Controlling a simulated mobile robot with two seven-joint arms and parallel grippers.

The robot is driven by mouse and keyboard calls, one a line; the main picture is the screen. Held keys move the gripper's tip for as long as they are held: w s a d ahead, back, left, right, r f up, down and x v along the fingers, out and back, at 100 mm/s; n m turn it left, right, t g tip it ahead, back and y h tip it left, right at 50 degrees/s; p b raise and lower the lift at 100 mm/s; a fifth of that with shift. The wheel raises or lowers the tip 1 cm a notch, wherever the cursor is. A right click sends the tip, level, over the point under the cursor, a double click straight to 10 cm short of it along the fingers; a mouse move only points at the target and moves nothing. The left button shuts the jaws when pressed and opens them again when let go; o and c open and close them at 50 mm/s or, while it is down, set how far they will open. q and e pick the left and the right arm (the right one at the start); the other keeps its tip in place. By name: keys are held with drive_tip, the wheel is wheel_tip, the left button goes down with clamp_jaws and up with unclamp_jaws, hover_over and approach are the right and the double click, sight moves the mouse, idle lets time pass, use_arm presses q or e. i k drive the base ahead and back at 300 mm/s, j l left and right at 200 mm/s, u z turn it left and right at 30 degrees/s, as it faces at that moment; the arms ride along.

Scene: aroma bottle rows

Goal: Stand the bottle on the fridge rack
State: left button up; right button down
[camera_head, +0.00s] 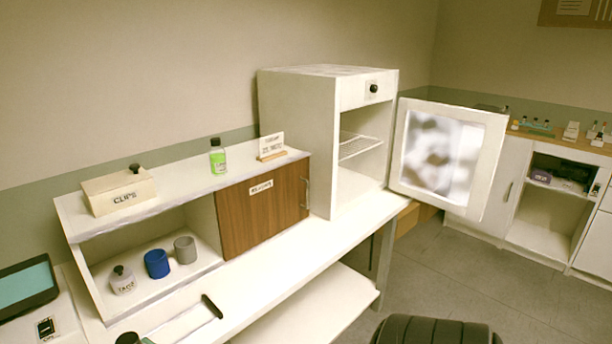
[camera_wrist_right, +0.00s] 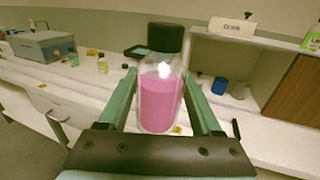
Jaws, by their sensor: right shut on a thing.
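My right gripper (camera_wrist_right: 160,88) is shut on a clear bottle (camera_wrist_right: 160,104) with pink liquid and a black cap, which fills the middle of the right wrist view. Its green fingers are on both sides of the bottle, which looks upright. In the head view, only a black cap (camera_head: 128,338) and a bit of green show at the bottom left edge. The white fridge (camera_head: 297,135) stands at the far end of the bench with its door (camera_head: 497,165) swung open to the right. The wire fridge rack (camera_head: 358,146) is inside, and its visible part is empty. My left gripper is not in view.
A white shelf unit with a wooden sliding door (camera_head: 262,210) stands left of the fridge. A green bottle (camera_head: 217,157), a CLIPS box (camera_head: 118,190) and a sign (camera_head: 271,146) are on top. A blue cup (camera_head: 157,264) and grey cup (camera_head: 185,250) are inside.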

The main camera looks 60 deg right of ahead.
sight(343, 149)
drive_tip(key=k+l, duration=0.15)
drive_tip(key=l, duration=0.3)
drive_tip(key=k+l, duration=0.1)
drive_tip(key=l, duration=0.3)
drive_tip(key=k+l, duration=0.15)
drive_tip(key=l, duration=0.3)
drive_tip(key=k+l+z, duration=0.1)
drive_tip(key=l, duration=0.3)
drive_tip(key=k+l, duration=0.1)
drive_tip(key=l, duration=0.35)
drive_tip(key=k+l, duration=0.15)
drive_tip(key=l, duration=0.3)
drive_tip(key=k+l, duration=0.1)
drive_tip(key=l, duration=0.3)
drive_tip(key=z, duration=0.05)
